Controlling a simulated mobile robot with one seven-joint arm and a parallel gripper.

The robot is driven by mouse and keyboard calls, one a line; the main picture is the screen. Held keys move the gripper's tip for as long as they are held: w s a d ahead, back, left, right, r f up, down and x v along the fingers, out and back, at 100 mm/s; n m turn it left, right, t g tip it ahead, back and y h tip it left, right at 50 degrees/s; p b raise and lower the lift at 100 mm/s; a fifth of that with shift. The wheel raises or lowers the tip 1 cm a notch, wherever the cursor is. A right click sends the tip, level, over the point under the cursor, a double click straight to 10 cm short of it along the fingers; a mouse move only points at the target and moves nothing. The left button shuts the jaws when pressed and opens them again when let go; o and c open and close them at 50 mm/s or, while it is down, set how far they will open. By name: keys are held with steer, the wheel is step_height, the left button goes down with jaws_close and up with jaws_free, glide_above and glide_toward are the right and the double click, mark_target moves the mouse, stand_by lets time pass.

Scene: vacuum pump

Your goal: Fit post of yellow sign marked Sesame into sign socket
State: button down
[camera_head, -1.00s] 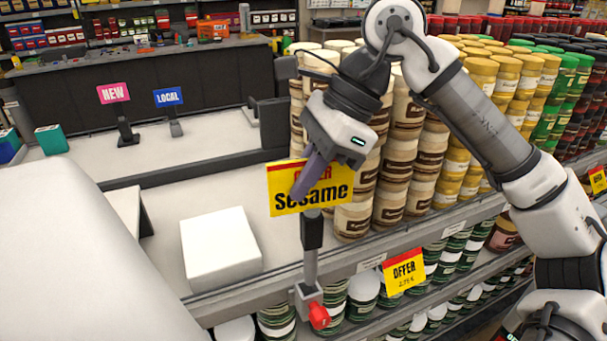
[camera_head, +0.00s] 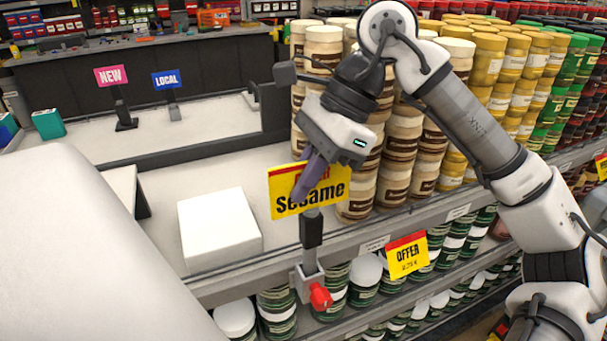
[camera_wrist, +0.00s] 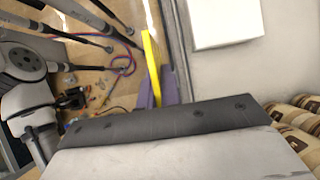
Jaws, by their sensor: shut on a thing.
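The yellow sign marked Sesame (camera_head: 285,206), with a red top band, is upright at the front shelf edge. My gripper (camera_head: 309,186) is shut on its panel, with purple fingers across the face. In the wrist view, the sign (camera_wrist: 152,62) shows edge-on between the fingers (camera_wrist: 156,98). A dark block (camera_head: 311,228) sits below the panel, with a short grey stem under it. The stem lines up with the grey sign socket (camera_head: 306,284), which has a red knob (camera_head: 320,297). I cannot tell how far the post is inside the socket.
A white box (camera_head: 220,228) lies on the shelf left of the sign. Stacked cream-lidded jars (camera_head: 395,180) stand close behind and right. An orange-yellow offer sign (camera_head: 407,255) hangs on the shelf edge to the right. Jars fill the shelf below.

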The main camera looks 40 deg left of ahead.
steer(key=shift+f, duration=0.2)
steer(key=c, duration=1.5)
jaws_free()
steer(key=shift+r, duration=0.15)
steer(key=v, duration=1.3)
steer(key=shift+w+r, duration=0.1)
steer(key=shift+r, duration=0.2)
steer(key=shift+f, duration=0.1)
